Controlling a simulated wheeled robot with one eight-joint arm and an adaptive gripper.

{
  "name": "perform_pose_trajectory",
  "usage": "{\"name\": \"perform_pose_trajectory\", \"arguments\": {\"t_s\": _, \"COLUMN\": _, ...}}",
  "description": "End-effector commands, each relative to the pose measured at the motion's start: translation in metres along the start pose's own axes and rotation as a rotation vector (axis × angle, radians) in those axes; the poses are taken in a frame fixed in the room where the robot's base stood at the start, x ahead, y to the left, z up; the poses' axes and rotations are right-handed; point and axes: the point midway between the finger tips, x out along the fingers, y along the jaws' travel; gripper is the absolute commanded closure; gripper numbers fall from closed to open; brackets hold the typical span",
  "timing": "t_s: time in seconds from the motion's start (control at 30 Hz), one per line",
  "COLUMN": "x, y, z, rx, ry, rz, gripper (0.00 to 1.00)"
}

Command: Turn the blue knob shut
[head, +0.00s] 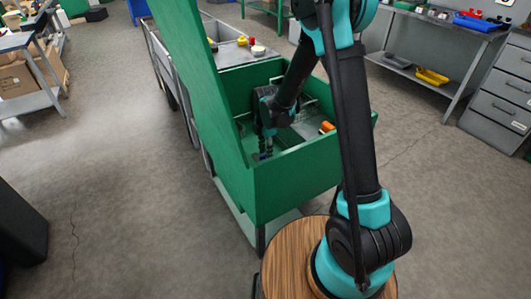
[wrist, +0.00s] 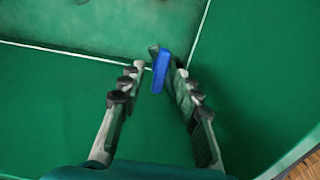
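The blue knob (wrist: 161,70) shows in the wrist view as a narrow blue piece, with a small grey part at its upper left. My gripper (wrist: 159,75) is open, its two fingers spread on either side of the knob. The knob is close to the right fingertip; I cannot tell whether they touch. A clear gap lies between the knob and the left finger. In the head view my gripper (head: 264,152) points down inside an open green box (head: 290,187). There the knob is too small and hidden to make out clearly.
The box's tall green lid (head: 200,75) stands up at the left of my arm. An orange item (head: 327,127) lies inside the box at the right. Box walls surround my gripper. A grey bench (head: 232,55) with small items stands behind.

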Motion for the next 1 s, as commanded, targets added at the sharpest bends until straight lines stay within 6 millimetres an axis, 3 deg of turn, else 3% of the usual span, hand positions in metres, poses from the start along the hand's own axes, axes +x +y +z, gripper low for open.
{"name": "perform_pose_trajectory", "arguments": {"t_s": 0.43, "x": 0.0098, "y": -0.0003, "z": 0.0000, "rx": 0.000, "ry": 0.000, "rz": 0.000, "gripper": 0.67}}
{"name": "perform_pose_trajectory", "arguments": {"t_s": 0.7, "x": 0.0097, "y": -0.0003, "z": 0.0000, "rx": 0.000, "ry": 0.000, "rz": 0.000, "gripper": 0.99}}
{"name": "perform_pose_trajectory", "arguments": {"t_s": 1.0, "x": 0.0096, "y": -0.0003, "z": 0.0000, "rx": 0.006, "ry": 0.000, "rz": 0.000, "gripper": 1.00}}
